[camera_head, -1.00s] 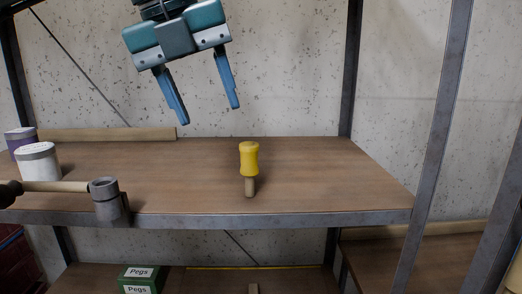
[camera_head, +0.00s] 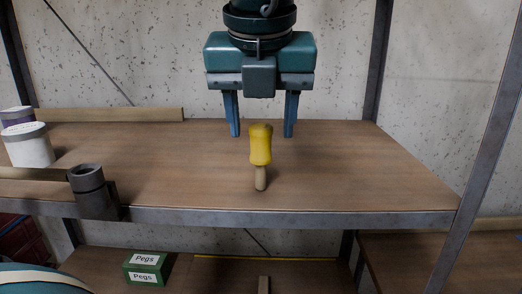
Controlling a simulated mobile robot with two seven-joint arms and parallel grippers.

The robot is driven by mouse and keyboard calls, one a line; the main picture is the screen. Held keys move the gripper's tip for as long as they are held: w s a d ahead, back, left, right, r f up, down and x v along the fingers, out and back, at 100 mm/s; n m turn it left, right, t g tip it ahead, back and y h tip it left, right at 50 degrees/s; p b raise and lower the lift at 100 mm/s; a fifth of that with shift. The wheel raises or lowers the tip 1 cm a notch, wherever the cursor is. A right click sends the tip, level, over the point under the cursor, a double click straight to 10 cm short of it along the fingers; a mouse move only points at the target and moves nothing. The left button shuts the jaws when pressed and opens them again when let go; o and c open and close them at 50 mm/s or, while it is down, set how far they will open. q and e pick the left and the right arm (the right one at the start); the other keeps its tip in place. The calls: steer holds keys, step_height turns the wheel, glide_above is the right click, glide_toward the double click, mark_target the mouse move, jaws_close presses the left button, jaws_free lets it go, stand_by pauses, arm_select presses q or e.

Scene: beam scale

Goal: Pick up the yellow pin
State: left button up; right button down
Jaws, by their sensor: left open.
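My left gripper (camera_head: 262,135) hangs pointing down above and around the pin's top as seen from here. Its two blue fingers are spread apart, one on each side of the pin's head in the picture, with nothing held between them. The fingers look a little behind the pin; the exact depth gap is hard to tell. My right gripper is not in view.
A grey cylindrical holder (camera_head: 93,193) with a wooden bar stands at the shelf's front left. White (camera_head: 29,146) and purple-topped (camera_head: 16,115) tubs stand behind it. A metal upright (camera_head: 484,130) rises at right. A green Pegs box (camera_head: 147,268) sits below. The shelf right of the pin is clear.

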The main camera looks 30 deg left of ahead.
mark_target(261, 144)
arm_select(q)
steer(key=x, duration=0.5)
steer(key=shift+a+p, duration=0.1)
steer(key=shift+p, duration=0.2)
steer(key=shift+c, duration=0.3)
steer(key=c, duration=1.1)
